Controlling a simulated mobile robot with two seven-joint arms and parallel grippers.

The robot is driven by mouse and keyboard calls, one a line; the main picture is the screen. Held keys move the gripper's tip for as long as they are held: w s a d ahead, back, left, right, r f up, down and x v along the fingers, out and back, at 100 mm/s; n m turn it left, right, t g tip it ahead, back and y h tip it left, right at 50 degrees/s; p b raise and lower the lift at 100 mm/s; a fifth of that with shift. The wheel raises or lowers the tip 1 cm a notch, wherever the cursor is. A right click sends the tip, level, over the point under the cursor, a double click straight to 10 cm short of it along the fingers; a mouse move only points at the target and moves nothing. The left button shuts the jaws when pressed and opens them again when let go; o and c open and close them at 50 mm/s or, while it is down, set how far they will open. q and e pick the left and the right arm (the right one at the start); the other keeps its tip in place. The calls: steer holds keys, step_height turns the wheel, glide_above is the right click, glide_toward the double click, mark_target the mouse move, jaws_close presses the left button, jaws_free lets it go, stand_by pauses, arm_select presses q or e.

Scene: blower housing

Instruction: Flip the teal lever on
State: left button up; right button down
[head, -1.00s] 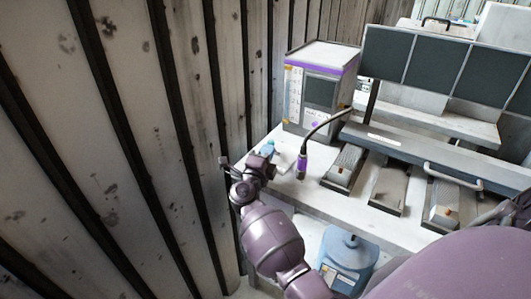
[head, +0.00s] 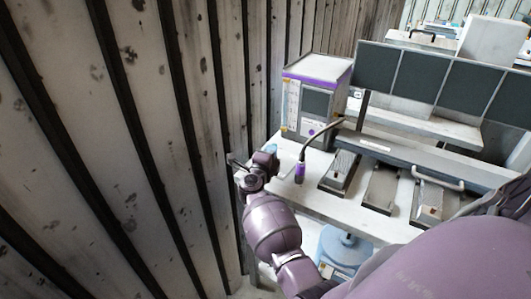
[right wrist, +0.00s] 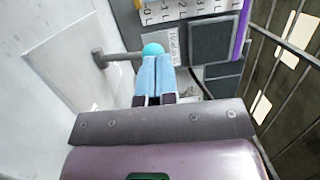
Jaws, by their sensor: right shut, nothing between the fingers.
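The teal lever shows in the right wrist view as a teal ball (right wrist: 152,49) on a grey rod that reaches left to a mount on a pale grey surface. My right gripper (right wrist: 154,60) is shut and empty, its light-blue fingers together. Their tips lie at the ball and partly overlap it in the picture; I cannot tell whether they touch. In the head view my right gripper (head: 269,152) is beside the front left of the purple-trimmed box, and the lever cannot be made out clearly there. My left gripper is not in view.
The box (head: 315,68) stands on a white bench (head: 310,190), with a dark bent hose (head: 320,133) in front of it. Several grey pedal-like units (head: 341,172) lie to the right. A ribbed wall (head: 130,150) stands close on the left. A blue container (head: 342,246) is below the bench.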

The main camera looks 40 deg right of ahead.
mark_target(275, 144)
steer(key=shift+w+d+r+p, duration=0.25)
steer(key=shift+d+r+p, duration=0.2)
steer(key=shift+d+r, duration=0.15)
steer(key=shift+w+d+r+p, duration=0.15)
steer(key=shift+w+d+p, duration=0.15)
steer(key=shift+d, duration=0.4)
steer(key=shift+w+d+r, duration=0.1)
steer(key=shift+w+d, duration=0.1)
steer(key=shift+d, duration=0.4)
steer(key=shift+x, duration=0.8)
steer(key=shift+w+d, duration=0.1)
steer(key=shift+d, duration=0.6)
steer(key=shift+a, duration=0.15)
